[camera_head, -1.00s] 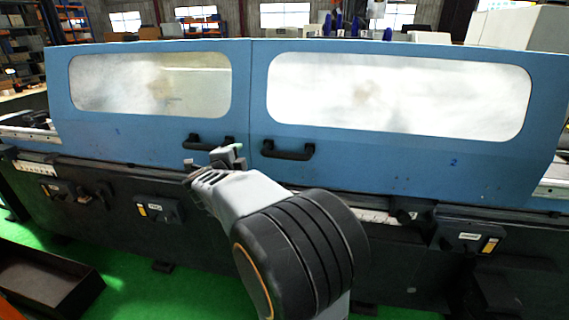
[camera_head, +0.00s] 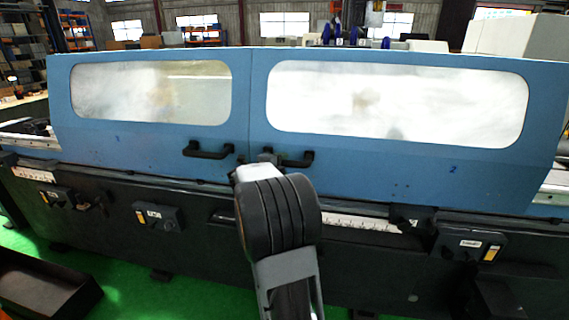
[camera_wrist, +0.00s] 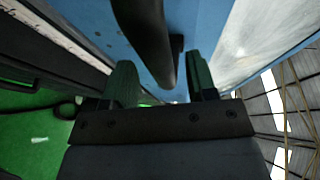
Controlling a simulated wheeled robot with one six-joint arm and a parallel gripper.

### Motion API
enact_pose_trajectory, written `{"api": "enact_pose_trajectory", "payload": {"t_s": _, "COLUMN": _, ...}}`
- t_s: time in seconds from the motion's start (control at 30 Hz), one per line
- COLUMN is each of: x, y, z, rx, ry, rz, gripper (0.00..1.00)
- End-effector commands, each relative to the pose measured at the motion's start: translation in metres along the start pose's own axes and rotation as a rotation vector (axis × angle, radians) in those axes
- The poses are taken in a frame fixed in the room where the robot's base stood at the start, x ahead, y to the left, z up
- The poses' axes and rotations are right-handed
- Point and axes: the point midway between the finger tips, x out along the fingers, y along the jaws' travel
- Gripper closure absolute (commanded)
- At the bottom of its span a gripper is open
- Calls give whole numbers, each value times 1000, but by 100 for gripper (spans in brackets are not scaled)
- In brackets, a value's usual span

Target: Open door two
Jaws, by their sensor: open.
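Door two (camera_head: 455,150) is the blue right-hand door with a wide window and a small "2" at its lower right. It looks closed, its left edge meeting door one at the seam. Its black bar handle (camera_head: 296,160) is at the lower left of the door. My gripper (camera_head: 268,159) is at the left end of this handle, partly hidden behind my arm. In the wrist view my gripper (camera_wrist: 160,64) is open, and the black handle (camera_wrist: 150,40) lies between the two fingers with gaps visible. I cannot tell whether either finger touches it.
Door one (camera_head: 120,145), marked "1", is at the left with its own black handle (camera_head: 208,150) close by. The dark machine base (camera_head: 110,210) with control boxes runs below the doors. A dark open bin (camera_head: 45,290) is on the green floor at lower left.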

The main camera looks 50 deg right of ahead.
Motion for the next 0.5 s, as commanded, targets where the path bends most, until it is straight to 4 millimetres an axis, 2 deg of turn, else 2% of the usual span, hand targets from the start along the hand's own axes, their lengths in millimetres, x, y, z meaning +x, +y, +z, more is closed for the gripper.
{"api": "enact_pose_trajectory", "payload": {"t_s": 0.2, "x": 18, "y": 0, "z": 0, "rx": -1, "ry": 0, "rz": 1, "gripper": 48}}
{"api": "enact_pose_trajectory", "payload": {"t_s": 0.5, "x": 22, "y": 0, "z": 0, "rx": 0, "ry": -1, "rz": 0, "gripper": 48}}
